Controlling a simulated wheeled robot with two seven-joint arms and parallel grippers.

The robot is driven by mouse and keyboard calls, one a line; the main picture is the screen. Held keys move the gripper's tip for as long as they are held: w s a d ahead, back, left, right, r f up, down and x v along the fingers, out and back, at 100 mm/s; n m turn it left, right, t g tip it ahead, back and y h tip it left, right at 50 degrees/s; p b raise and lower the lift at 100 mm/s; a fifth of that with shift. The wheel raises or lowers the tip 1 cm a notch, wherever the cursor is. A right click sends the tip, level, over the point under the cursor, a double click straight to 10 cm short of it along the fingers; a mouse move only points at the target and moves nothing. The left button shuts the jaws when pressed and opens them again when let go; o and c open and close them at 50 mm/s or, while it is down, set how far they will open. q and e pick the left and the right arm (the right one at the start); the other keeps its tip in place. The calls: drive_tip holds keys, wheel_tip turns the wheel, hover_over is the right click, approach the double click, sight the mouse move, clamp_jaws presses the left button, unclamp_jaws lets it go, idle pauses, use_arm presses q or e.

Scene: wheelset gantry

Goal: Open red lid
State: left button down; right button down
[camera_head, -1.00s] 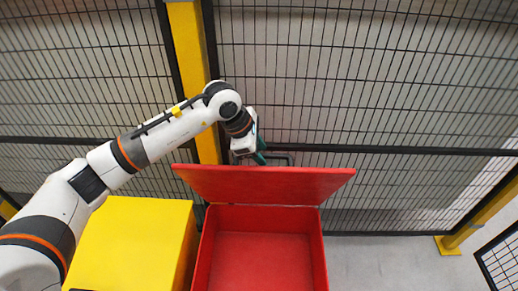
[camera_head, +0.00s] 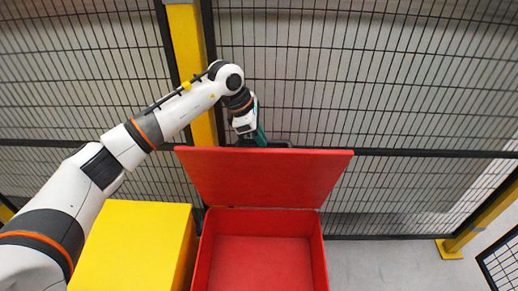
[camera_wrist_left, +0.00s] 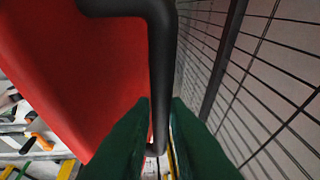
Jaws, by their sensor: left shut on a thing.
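The red lid (camera_head: 265,178) stands raised at the back of the red box (camera_head: 262,262), tilted up with its inner face towards the head camera. The box is open and its inside looks empty. My left gripper (camera_head: 262,142) is at the lid's far upper edge, partly hidden by the lid. In the left wrist view its green fingers (camera_wrist_left: 160,125) are shut on the black handle (camera_wrist_left: 162,70), which runs along the outer side of the red lid (camera_wrist_left: 75,70). My right gripper is in neither view.
A yellow box (camera_head: 138,243) stands left of the red box. A black mesh fence (camera_head: 380,80) with a yellow post (camera_head: 188,45) rises close behind the lid. Grey floor (camera_head: 385,262) is clear to the right.

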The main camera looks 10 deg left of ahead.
use_arm(q)
drive_tip(key=w+a+b, duration=0.1)
drive_tip(key=w+b, duration=0.1)
drive_tip(key=w, duration=0.6)
drive_tip(key=shift+a+r, duration=0.25)
drive_tip(key=shift+a, duration=0.1)
drive_tip(key=c, duration=1.4)
unclamp_jaws()
drive_tip(key=shift+s, duration=0.1)
drive_tip(key=b+v, duration=0.3)
drive_tip(key=v, duration=0.9)
